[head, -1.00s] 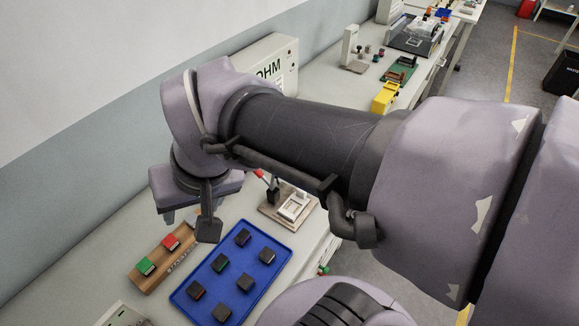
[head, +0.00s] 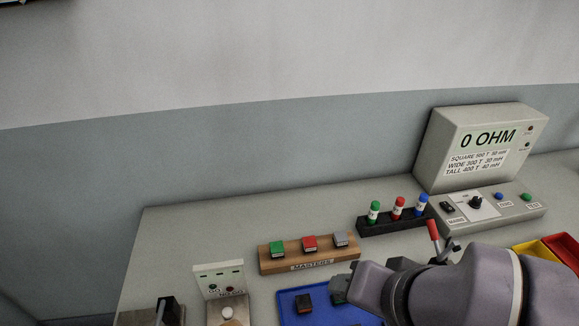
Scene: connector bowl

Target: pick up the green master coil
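The green master coil (head: 277,248) sits at the left end of a wooden block (head: 268,266) labelled MASTERS. A red master coil (head: 310,243) and a grey one (head: 340,239) sit to its right in the same block. The end of my arm, with my gripper (head: 345,288), is low in the picture, right of and nearer than the block, over the blue tray. It looks apart from the green coil. Its fingers are mostly hidden, so their opening does not show.
The blue tray (head: 289,303) holds dark coils, one visible at its left (head: 304,303). A black rack with green, red and blue capped vials (head: 395,222) and an ohmmeter (head: 485,150) stand behind right. A small panel device (head: 219,280) is at left.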

